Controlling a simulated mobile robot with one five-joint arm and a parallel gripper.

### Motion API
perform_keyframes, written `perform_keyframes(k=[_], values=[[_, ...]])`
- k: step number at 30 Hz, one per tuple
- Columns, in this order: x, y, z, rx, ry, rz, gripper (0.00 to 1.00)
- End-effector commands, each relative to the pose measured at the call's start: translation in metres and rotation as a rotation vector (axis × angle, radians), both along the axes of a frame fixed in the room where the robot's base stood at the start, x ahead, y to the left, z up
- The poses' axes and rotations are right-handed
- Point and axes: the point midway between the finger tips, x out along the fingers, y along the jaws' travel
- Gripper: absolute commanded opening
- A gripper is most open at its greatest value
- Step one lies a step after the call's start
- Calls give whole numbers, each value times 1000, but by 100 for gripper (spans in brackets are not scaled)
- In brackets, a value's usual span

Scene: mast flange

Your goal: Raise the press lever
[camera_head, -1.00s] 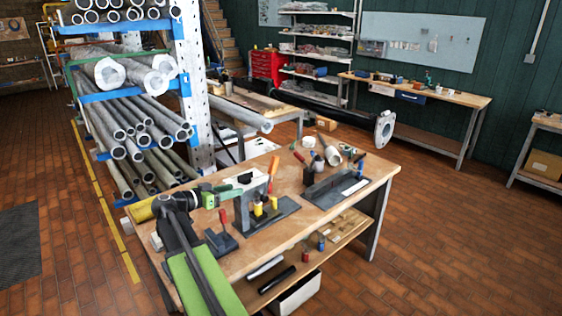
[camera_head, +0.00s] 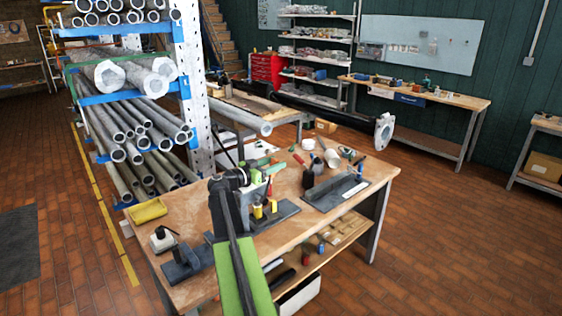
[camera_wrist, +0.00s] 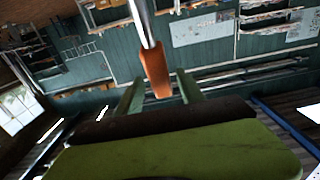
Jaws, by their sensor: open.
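The press lever (camera_wrist: 147,30) shows in the wrist view as a shiny metal rod with an orange grip (camera_wrist: 157,75) at its lower end. My gripper (camera_wrist: 160,82) is open, its green fingers to the left and right of the orange grip, with a gap on each side. I cannot tell how deep the grip is between them. In the head view my gripper (camera_head: 262,170) is at the press on the workbench. My arm hides much of the press; its dark base plate (camera_head: 284,211) and yellow parts (camera_head: 258,210) show beside the arm.
The wooden workbench (camera_head: 210,275) also holds a yellow tray (camera_head: 148,211), a dark stand with a white part (camera_head: 163,240), and a grey fixture (camera_head: 335,190) to the right. A pipe rack (camera_head: 190,90) stands behind on the left. Open brick floor (camera_head: 450,240) lies to the right.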

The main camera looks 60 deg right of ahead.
Motion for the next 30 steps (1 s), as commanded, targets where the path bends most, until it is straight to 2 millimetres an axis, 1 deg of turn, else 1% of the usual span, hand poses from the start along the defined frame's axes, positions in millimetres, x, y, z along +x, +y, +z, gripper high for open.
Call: perform_keyframes(k=[1,3,6,15,17,24,26,30], values=[[-3,-10,0,0,0,-3,45],[-5,-18,0,0,0,-1,45],[-8,-26,0,0,0,-1,45],[-9,-28,0,0,0,0,45],[-9,-28,0,0,0,0,39],[-9,-28,0,1,0,0,8],[-10,-28,0,1,0,-1,0],[-10,-28,0,1,0,-2,0]])
